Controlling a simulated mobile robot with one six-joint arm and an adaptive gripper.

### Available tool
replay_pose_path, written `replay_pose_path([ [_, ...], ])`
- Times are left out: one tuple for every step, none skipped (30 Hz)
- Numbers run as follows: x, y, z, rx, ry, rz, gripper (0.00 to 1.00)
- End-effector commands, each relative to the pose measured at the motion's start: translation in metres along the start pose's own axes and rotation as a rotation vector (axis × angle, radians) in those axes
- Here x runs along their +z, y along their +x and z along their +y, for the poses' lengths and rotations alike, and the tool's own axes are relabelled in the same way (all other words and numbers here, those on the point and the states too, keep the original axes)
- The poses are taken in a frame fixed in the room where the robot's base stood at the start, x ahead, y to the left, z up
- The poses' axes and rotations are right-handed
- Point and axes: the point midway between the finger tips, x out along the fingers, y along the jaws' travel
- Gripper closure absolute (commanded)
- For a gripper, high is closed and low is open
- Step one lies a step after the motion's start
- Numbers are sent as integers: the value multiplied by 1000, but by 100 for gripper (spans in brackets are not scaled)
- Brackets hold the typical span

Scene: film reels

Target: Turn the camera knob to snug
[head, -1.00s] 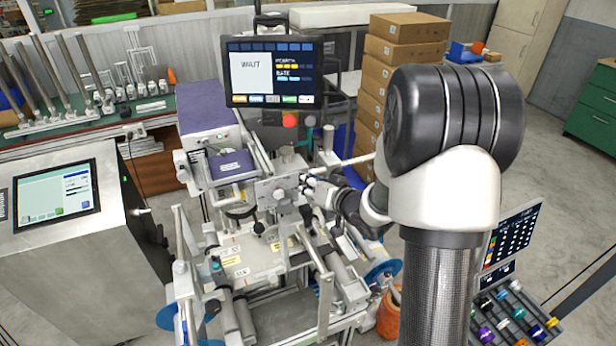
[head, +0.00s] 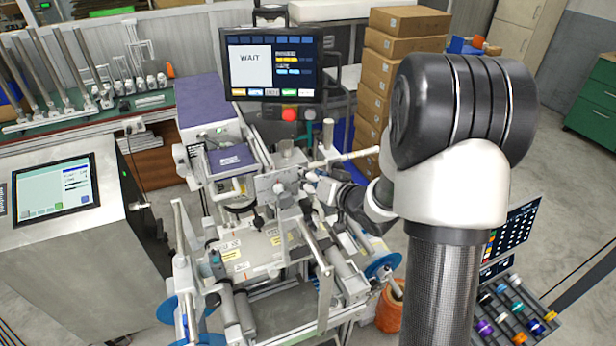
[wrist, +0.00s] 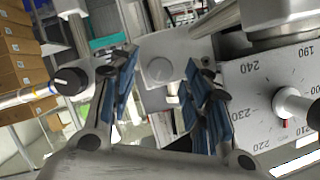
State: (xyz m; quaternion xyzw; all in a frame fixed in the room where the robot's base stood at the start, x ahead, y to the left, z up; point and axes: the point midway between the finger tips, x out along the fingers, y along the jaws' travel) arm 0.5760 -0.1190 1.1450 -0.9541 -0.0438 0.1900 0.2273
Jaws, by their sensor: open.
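I cannot tell for sure which knob is the camera knob. In the wrist view a plain round silver knob (wrist: 158,70) on a grey plate shows between my open fingers. A black knob (wrist: 70,80) with a white mark lies left of them, and a pale knob (wrist: 290,103) on a numbered dial plate (wrist: 248,80) lies right. My gripper (wrist: 160,85) is open, with blue ribbed pads, and nothing is between its pads that I can see. In the head view my gripper (head: 312,184) is just right of the machine's front plate (head: 278,187), partly hidden by my arm.
A monitor (head: 270,65) stands behind the machine, above a red button (head: 289,114). Posts and rollers crowd the machine front (head: 245,260). Cardboard boxes (head: 402,47) are stacked behind right. A steel cabinet with a screen (head: 53,190) stands left. A rack of coloured spools (head: 515,308) is lower right.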

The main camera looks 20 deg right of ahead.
Motion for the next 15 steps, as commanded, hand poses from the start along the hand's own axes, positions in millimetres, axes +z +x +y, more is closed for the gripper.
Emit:
replay_pose_path([
  [-2, -10, 1, 3, 1, 4, 55],
  [-2, -15, 0, 3, 1, 4, 55],
  [-1, -24, 1, 3, 1, 4, 55],
  [-2, -31, 1, 4, 1, 5, 55],
  [-2, -38, 1, 4, 2, 4, 55],
  [-2, -47, 1, 5, 2, 5, 55],
  [-1, -53, 0, 4, 2, 5, 55],
  [-2, -60, 1, 4, 1, 6, 55],
  [-2, -68, 1, 4, 1, 5, 55],
  [-2, -74, 1, 4, 1, 5, 55],
  [-1, -79, 1, 4, 1, 4, 55],
  [-2, -85, 1, 4, 0, 5, 55],
  [-2, -90, 1, 4, 1, 4, 55],
  [-1, -94, 1, 3, 1, 3, 55],
  [-2, -98, 1, 3, 1, 5, 55],
])
